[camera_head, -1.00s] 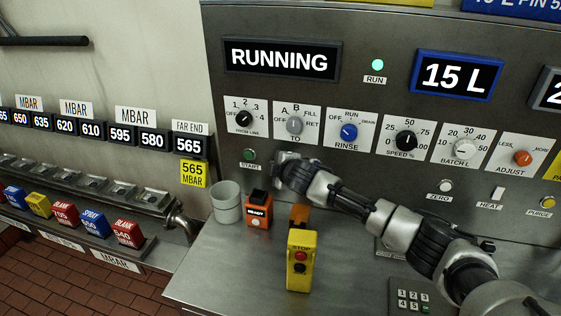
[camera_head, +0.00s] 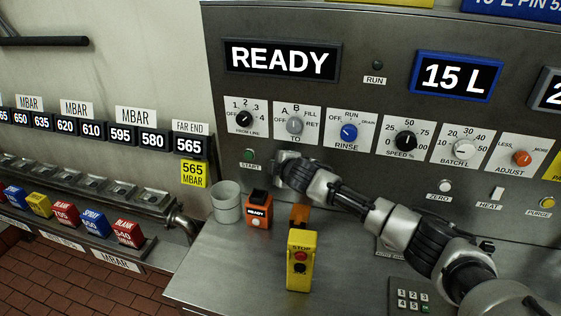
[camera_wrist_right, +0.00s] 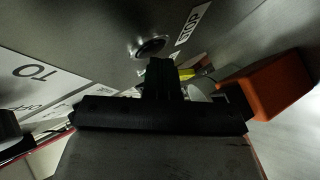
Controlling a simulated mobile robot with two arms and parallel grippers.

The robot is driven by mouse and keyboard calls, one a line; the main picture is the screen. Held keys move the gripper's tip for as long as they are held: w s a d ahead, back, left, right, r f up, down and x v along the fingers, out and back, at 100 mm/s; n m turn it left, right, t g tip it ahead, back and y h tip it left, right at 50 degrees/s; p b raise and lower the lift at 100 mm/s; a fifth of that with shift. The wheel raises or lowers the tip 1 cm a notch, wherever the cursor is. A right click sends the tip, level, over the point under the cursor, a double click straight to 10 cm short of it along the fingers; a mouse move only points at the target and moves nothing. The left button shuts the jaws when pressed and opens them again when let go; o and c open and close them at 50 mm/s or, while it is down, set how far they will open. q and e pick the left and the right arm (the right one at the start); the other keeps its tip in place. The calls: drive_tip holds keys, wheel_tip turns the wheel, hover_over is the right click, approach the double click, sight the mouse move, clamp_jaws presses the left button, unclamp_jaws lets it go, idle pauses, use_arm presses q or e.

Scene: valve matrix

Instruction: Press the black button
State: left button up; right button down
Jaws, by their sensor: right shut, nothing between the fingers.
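In the head view my arm hides that spot. My right gripper (camera_head: 281,163) is shut and empty against or very close to the panel, right of the green START button (camera_head: 249,155). Its fingertips (camera_wrist_right: 160,64) show just beside the black button; I cannot tell if they touch it. My left gripper is not in view.
The display (camera_head: 282,61) reads READY and the RUN lamp (camera_head: 377,65) is dark. Several knobs line the panel above my arm. A grey cup (camera_head: 227,203) and an orange box (camera_head: 258,216) with a black top stand on the counter below the gripper.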

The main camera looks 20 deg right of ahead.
drive_tip(key=shift+s+a+p, duration=0.35)
drive_tip(key=shift+s+p, duration=0.05)
drive_tip(key=shift+s, duration=0.25)
drive_tip(key=shift+a, duration=0.1)
drive_tip(key=s+a, duration=0.1)
drive_tip(key=s+p, duration=0.1)
drive_tip(key=s+a+p, duration=0.1)
drive_tip(key=s, duration=0.1)
drive_tip(key=shift+a, duration=0.35)
idle(1.2)
